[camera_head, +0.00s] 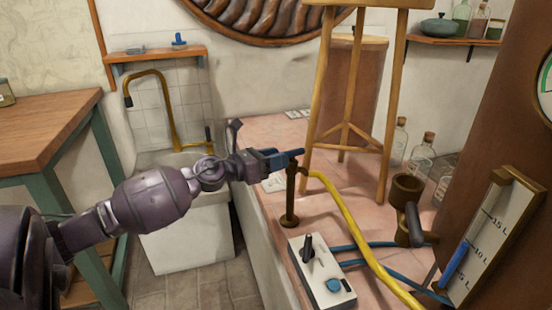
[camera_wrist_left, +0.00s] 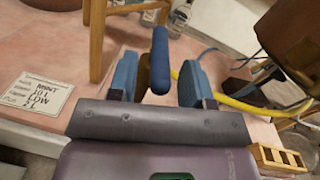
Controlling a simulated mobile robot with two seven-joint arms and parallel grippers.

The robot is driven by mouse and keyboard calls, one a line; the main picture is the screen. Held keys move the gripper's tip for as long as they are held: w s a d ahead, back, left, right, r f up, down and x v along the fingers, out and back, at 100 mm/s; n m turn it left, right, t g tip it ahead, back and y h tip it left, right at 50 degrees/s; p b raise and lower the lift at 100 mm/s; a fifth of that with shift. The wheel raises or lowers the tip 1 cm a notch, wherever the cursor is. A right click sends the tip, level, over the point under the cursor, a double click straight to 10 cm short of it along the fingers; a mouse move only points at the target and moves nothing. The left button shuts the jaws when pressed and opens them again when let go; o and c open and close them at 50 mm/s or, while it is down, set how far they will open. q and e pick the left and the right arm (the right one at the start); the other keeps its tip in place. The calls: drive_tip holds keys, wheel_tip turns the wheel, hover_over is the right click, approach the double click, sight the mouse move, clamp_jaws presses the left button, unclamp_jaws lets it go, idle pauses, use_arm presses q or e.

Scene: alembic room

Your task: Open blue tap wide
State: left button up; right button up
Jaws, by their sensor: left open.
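The blue tap's lever handle (camera_head: 293,154) sits on top of a dark brown upright pipe (camera_head: 291,200) at the near edge of the pink tiled counter. My left gripper (camera_head: 277,159) is at the handle, its blue fingers apart. In the left wrist view the blue handle (camera_wrist_left: 160,58) stands between the two open fingers of my left gripper (camera_wrist_left: 158,82), with a gap visible on each side. The handle's near end is close to the palm, and I cannot tell whether anything touches. My right gripper is not in view.
A yellow hose (camera_head: 349,220) runs from the tap across the counter (camera_head: 262,137). A white switch box (camera_head: 320,275) is nearby. A paper label (camera_wrist_left: 38,97) lies on the counter. A sink (camera_head: 165,190) is at left.

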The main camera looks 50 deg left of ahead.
use_arm(q)
drive_tip(key=p+v, duration=0.1)
drive_tip(key=v, duration=0.9)
drive_tip(key=shift+s, duration=0.25)
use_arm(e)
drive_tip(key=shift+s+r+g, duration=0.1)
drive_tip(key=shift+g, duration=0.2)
use_arm(q)
drive_tip(key=shift+a, duration=0.1)
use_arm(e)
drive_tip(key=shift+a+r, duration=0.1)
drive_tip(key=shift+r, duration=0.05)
